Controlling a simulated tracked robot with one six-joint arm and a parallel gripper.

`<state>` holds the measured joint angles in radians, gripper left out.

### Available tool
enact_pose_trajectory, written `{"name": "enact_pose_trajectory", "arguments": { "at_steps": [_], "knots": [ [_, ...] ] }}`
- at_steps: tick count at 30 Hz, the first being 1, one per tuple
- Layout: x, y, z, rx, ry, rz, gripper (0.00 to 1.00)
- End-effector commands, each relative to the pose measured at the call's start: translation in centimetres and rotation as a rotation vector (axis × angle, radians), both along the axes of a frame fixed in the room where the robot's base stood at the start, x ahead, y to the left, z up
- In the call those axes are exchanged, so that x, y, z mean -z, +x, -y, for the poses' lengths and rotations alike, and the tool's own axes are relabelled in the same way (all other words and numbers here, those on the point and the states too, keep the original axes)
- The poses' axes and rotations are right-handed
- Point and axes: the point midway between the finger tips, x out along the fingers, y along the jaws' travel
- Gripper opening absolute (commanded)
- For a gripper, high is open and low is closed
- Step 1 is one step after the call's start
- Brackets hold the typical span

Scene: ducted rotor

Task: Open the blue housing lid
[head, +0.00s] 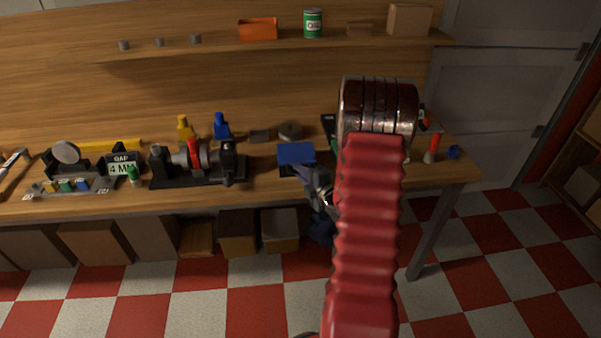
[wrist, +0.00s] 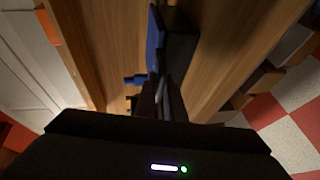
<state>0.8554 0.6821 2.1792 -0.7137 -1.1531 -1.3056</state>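In the wrist view the lid (wrist: 153,42) is a blue slab seen nearly edge-on, against the dark housing body (wrist: 178,45). My gripper (head: 302,173) is at the lid's near, lower edge in the head view. Its dark fingers (wrist: 163,98) point at the housing in the wrist view, close together. The frames do not show whether they touch the lid or how far they are apart.
A black rotor assembly (head: 195,165) stands left of the lid, with blue (head: 221,127) and yellow (head: 185,128) pieces behind it. A grey round part (head: 290,131) lies behind the lid. My red arm hides the bench to the right. Boxes (head: 238,232) stand under the bench.

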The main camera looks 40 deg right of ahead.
Motion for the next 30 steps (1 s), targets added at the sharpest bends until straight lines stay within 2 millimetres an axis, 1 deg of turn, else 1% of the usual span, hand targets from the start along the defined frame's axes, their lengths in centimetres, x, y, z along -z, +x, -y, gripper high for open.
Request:
{"name": "enact_pose_trajectory", "arguments": {
  "at_steps": [1,3,20,30],
  "knots": [
    [0.10,-0.04,-0.02,0.000,0.002,-0.003,0.03],
    [0.12,-0.05,-0.02,0.001,0.001,-0.003,0.00],
    [0.22,-0.11,-0.06,0.001,0.004,-0.007,0.00],
    [-0.23,0.10,-0.35,-0.006,0.018,-0.027,0.00]
  ]
}}
